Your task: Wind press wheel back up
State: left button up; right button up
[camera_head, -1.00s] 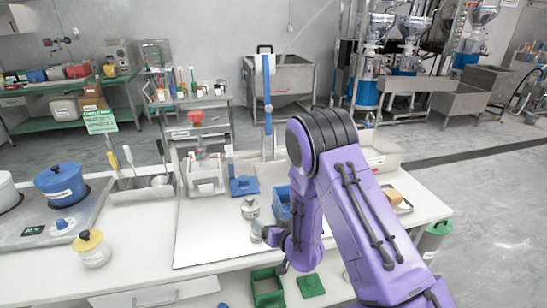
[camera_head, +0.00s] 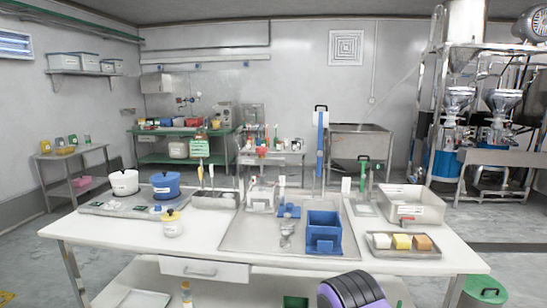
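I cannot make out a press wheel clearly in the head view. A slim green upright device (camera_head: 364,176) stands on a pale base at the back right of the white table; it is too small to tell whether it is the press or has a wheel. Only a purple and black part of my own arm shows at the bottom edge, right of centre. Neither of my grippers is in view.
On the white table (camera_head: 100,228) stand a blue bin (camera_head: 323,232), a metal cup (camera_head: 286,236), a yellow-lidded jar (camera_head: 172,224), a blue pot (camera_head: 165,184), a white pot (camera_head: 124,182), a steel box (camera_head: 412,203) and a tray (camera_head: 380,245) of blocks. The front left is clear.

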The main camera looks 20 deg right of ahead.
aim_at(261, 150)
jog(key=u, duration=0.95)
jog(key=i, duration=1.25)
jog(key=z, duration=0.55)
jog(key=i, duration=0.6)
jog(key=z, duration=0.75)
